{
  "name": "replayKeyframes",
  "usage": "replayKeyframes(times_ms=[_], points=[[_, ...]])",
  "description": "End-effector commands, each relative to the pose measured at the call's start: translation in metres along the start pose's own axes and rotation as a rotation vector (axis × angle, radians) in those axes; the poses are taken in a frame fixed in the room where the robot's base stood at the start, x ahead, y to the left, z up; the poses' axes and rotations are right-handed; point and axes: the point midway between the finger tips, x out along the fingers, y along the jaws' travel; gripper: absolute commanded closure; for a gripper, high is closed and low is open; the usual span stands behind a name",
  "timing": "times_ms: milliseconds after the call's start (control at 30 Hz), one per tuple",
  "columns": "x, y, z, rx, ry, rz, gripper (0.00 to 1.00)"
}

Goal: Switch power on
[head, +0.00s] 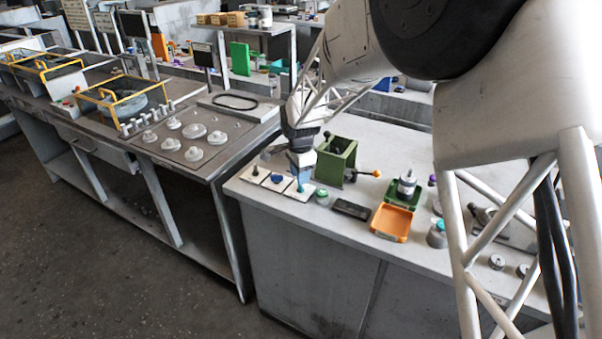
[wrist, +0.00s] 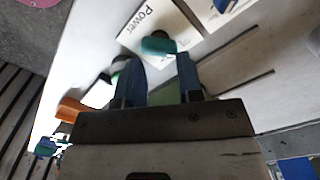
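A white plate lettered "Power" (wrist: 135,33) bears a teal switch knob (wrist: 158,46) in the wrist view. The knob (head: 300,188) also shows in the head view, on the rightmost of three white plates at the left end of the near bench. My gripper (head: 301,176) is above that plate, pointing down. In the wrist view my gripper (wrist: 157,62) has its two blue fingers apart, with the teal knob at the gap between their tips. The gripper looks open; I cannot tell whether a finger touches the knob.
A plate with a blue knob (head: 277,179) and one with a dark knob (head: 254,171) lie just left. A green machine (head: 336,160) with an orange-tipped lever stands close behind right. A dark flat block (head: 351,209) and an orange tray (head: 391,223) lie right.

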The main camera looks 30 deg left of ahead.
Motion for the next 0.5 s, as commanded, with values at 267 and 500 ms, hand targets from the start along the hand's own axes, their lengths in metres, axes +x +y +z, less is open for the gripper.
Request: replayKeyframes(times_ms=[267,500], points=[[-0.0003,0.0003,-0.0001,-0.001,0.000,0.000,0.66],[0.0030,0.0005,-0.0002,-0.001,0.000,0.000,0.66]])
